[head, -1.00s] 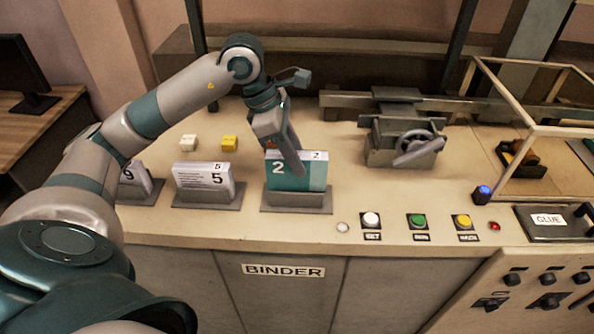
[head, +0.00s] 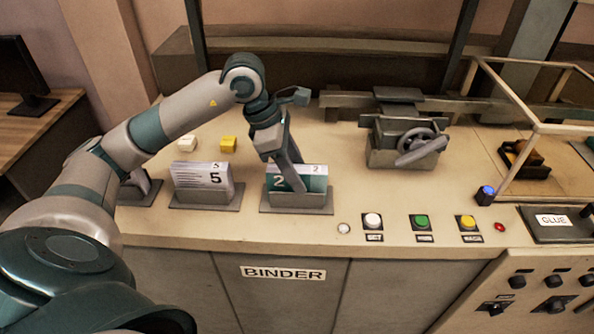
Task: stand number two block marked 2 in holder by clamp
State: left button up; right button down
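The block marked 2 (head: 312,184), teal with a white top strip, stands upright in the grey holder (head: 296,203) nearest the clamp. Its lower edge is down in the holder. My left gripper (head: 292,177) reaches down from above and behind, with one finger across the front of the block. It looks shut on the block; the other finger is hidden behind it. The clamp (head: 400,146), a grey vise-like device with a handwheel, stands to the right of the holder. My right gripper is not in view.
The block marked 5 (head: 202,181) stands in its holder to the left. Another holder (head: 140,190) is partly covered by my arm. Buttons (head: 421,222) line the front right. Bench between holder and clamp is clear.

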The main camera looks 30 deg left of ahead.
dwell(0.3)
pick_arm(q)
jog(key=shift+r, duration=0.2)
jog(key=shift+a+r, duration=0.1)
jog(key=shift+r, duration=0.05)
jog(key=b+v, duration=0.2)
jog(key=v, duration=0.8)
jog(key=shift+b+v, duration=0.35)
jog(key=shift+v, duration=0.45)
jog(key=shift+r, duration=0.1)
